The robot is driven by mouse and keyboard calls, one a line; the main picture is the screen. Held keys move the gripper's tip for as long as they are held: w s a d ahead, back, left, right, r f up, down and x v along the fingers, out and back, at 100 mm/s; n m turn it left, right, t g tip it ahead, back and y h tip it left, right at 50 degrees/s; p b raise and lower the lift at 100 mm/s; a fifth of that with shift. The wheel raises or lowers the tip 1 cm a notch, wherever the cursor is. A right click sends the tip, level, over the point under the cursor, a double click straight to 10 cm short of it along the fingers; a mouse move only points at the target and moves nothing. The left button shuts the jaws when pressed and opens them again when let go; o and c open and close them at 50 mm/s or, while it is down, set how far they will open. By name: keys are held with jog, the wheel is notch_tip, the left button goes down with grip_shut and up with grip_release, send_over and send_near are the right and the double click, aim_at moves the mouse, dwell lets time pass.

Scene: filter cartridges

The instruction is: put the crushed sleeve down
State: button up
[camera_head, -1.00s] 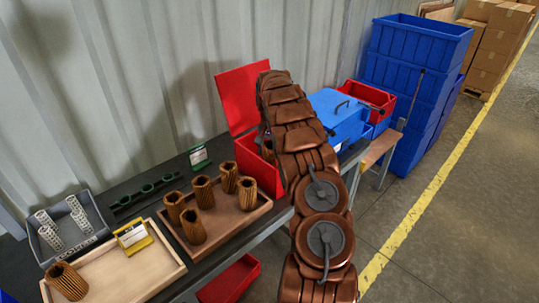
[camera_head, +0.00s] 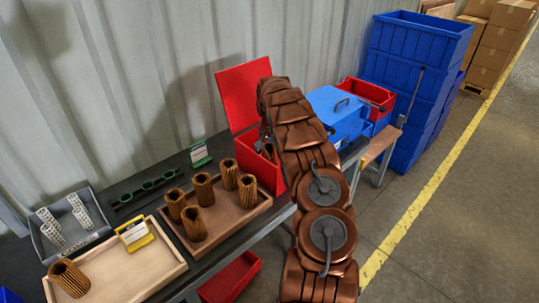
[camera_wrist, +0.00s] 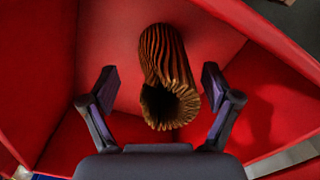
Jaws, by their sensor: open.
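The crushed sleeve (camera_wrist: 168,80) is a brown pleated filter sleeve with a bent, pinched-in open end. In the wrist view it lies inside the red bin (camera_wrist: 80,95), against the red floor or wall. My gripper (camera_wrist: 159,74) is open, with one finger on each side of the sleeve and a visible gap at both sides. In the head view the red bin (camera_head: 262,168) stands on the bench with its lid raised, and my arm hides much of its inside.
A brown tray (camera_head: 222,222) holds several upright brown sleeves. A pale tray (camera_head: 120,272) holds one sleeve and a yellow sign. A grey bin (camera_head: 98,222) holds white mesh cores. A blue box (camera_head: 342,112) stands right of my arm.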

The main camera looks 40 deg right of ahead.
notch_tip(320, 180, up, 12)
jog(key=b, duration=0.4)
jog(key=shift+r, duration=0.15)
dwell(0.3)
